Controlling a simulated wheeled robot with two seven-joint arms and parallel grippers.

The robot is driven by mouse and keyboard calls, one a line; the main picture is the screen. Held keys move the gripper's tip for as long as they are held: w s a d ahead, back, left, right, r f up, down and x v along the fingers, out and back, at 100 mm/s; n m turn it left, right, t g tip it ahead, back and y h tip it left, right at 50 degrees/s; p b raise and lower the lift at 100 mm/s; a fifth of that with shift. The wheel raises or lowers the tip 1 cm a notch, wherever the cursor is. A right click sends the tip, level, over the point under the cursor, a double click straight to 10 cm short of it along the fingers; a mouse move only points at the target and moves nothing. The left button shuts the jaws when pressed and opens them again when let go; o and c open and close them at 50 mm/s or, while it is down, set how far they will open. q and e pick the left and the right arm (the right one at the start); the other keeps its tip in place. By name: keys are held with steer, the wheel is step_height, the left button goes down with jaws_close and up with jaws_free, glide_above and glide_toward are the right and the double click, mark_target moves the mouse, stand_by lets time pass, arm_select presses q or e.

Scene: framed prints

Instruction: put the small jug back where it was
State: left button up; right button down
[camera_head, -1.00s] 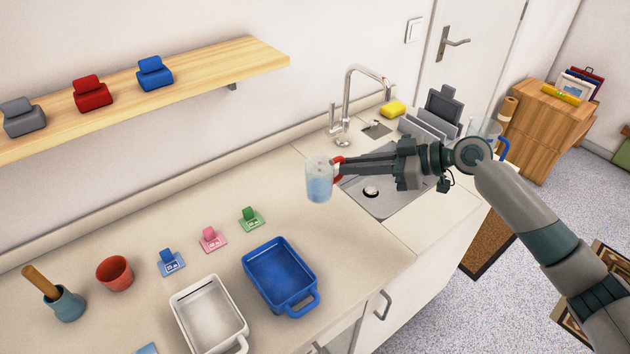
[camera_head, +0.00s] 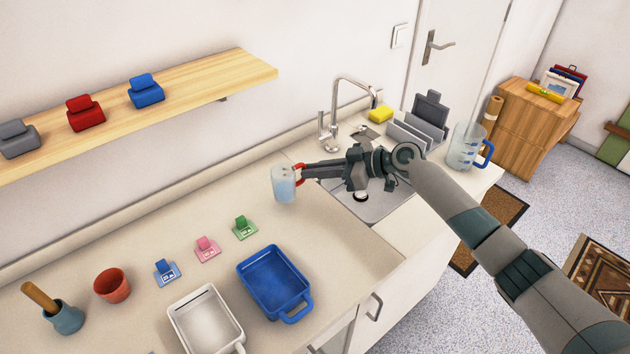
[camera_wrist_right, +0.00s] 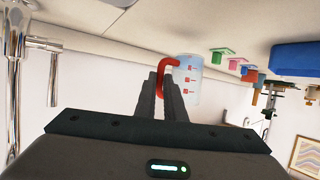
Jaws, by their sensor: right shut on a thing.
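The small jug (camera_head: 284,184) is clear with a red handle and holds pale blue liquid or tint. It is upright in the head view, over the counter left of the sink. My right gripper (camera_head: 302,174) is shut on its red handle. The right wrist view also shows the jug (camera_wrist_right: 189,84) with the fingers on its handle. Whether its base touches the counter I cannot tell. A larger clear jug with a blue handle (camera_head: 464,148) stands at the counter's right end. My left gripper is not in view.
The counter (camera_head: 225,205) is bare around the jug. Several coloured clips or holders, such as the green one (camera_head: 245,228), a blue tray (camera_head: 273,284) and a white tray (camera_head: 205,318) are in front. The sink (camera_head: 375,200), faucet (camera_head: 350,82) and grey rack (camera_head: 418,133) lie right.

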steer(key=shift+f+p, duration=0.85)
steer(key=shift+f, duration=1.1)
steer(key=shift+f, duration=0.1)
steer(key=shift+f, duration=0.1)
steer(key=c, duration=1.8)
jaws_free()
steer(key=shift+c, duration=0.2)
steer(key=shift+r, duration=0.25)
